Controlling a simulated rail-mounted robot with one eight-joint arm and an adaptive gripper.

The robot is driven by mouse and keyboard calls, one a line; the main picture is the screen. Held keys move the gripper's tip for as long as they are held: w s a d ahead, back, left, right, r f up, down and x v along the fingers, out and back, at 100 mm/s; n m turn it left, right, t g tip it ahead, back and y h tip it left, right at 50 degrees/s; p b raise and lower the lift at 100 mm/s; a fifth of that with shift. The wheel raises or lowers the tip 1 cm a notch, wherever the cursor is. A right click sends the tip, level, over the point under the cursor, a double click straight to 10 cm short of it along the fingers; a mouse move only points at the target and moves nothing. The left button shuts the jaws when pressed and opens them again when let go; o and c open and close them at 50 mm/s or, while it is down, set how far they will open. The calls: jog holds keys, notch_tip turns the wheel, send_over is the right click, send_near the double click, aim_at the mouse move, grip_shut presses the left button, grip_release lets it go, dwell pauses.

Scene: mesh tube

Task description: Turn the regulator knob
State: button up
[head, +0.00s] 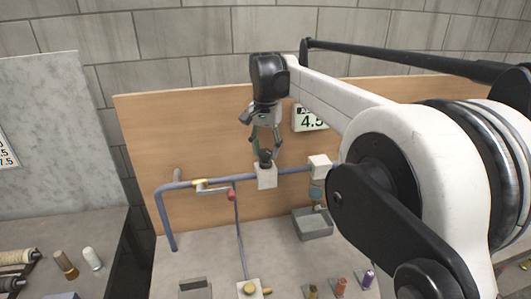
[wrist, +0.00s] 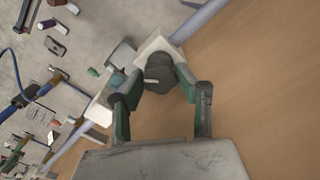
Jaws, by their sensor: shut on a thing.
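The dark regulator knob (head: 265,157) sits on top of a white block (head: 267,178) on the blue-grey pipe in front of the wooden board. In the wrist view the knob (wrist: 158,70) is a dark grey round piece with a light mark on its face. My gripper (head: 265,150) reaches down from above with one finger on each side of the knob. In the wrist view the gripper (wrist: 157,82) is shut on the knob, with green and dark fingers at its left and right sides. The fingers hide part of the knob's sides.
The pipe (head: 166,218) runs along the wooden board (head: 160,125). A red ball-shaped part (head: 231,195) is left of the block, and another white block (head: 320,166) and a grey bin (head: 315,227) are to the right.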

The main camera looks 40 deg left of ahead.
aim_at(266, 151)
jog(key=o, duration=1.1)
notch_tip(266, 151, up, 12)
dwell(0.5)
jog(key=shift+d, duration=0.1)
